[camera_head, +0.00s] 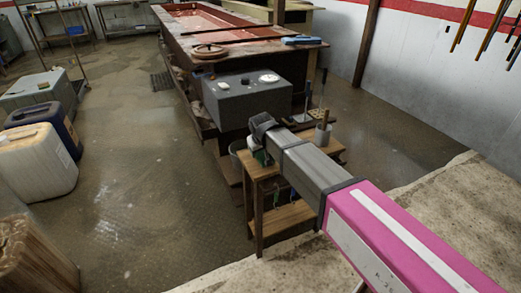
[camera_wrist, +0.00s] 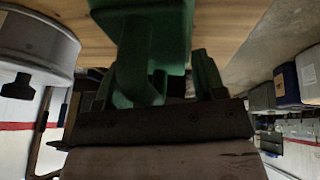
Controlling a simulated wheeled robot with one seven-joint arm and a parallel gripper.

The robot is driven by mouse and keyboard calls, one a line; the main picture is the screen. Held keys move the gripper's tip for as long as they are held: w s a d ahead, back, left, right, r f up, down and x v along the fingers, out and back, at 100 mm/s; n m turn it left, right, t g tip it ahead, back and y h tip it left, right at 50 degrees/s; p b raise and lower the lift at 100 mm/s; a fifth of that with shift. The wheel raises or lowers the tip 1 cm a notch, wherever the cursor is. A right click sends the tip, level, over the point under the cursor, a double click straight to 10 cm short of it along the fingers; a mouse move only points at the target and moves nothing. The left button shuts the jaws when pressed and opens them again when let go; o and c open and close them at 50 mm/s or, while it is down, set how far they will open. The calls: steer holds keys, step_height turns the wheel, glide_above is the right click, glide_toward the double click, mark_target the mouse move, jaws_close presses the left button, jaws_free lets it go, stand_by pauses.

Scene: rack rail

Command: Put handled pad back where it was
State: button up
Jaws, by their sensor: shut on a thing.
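The handled pad (camera_wrist: 152,28) is green, with a block-like body and a handle that runs between my gripper's fingers. In the wrist view it is close up, in front of a wooden surface (camera_wrist: 70,25); I cannot tell whether it touches that wood. My gripper (camera_wrist: 155,85) is shut on the handle. In the head view my gripper (camera_head: 262,128) is over the left part of a small wooden stand (camera_head: 292,215), and only a bit of the green pad (camera_head: 261,157) shows beneath it. The gripper hides the rest.
A pale round container (camera_wrist: 35,40) stands close beside the pad. A cup with tools (camera_head: 323,133) stands on the stand's right. A grey box (camera_head: 247,100) and a long bench (camera_head: 180,60) are behind. Jugs (camera_head: 35,160) stand left. The middle floor is clear.

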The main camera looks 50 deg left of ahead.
mark_target(261, 160)
steer(key=shift+f, duration=0.1)
steer(key=o, duration=0.8)
steer(key=shift+o, duration=0.2)
steer(key=v, duration=1.2)
steer(key=shift+d, duration=0.1)
